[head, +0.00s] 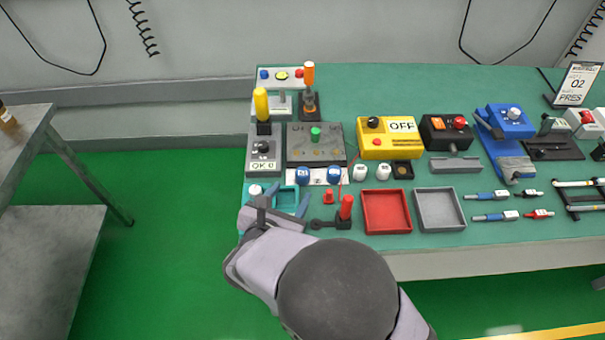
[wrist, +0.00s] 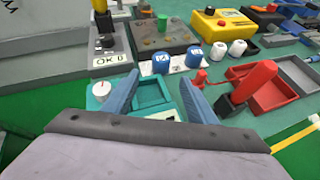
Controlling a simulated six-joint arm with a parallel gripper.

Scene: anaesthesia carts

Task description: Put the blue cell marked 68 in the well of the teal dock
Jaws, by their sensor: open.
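Two blue cells with white labels stand side by side behind the teal dock, a left one (head: 303,175) and a right one (head: 333,175). They also show in the wrist view, left (wrist: 161,64) and right (wrist: 194,56). Their numbers are too small to read, so I cannot tell which is 68. The teal dock (wrist: 152,92) has a square well that looks empty and a white-topped knob (wrist: 102,90) at its left. My gripper (wrist: 160,90) is open and empty over the dock, its blue fingers either side of the well. The cells stand beyond the fingertips.
Two white cells (head: 372,172) stand right of the blue ones. A red upright handle (head: 346,207) stands close to the right finger. Red (head: 387,212) and grey (head: 440,210) trays lie further right. A grey panel (head: 316,144) and yellow box (head: 390,138) stand behind.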

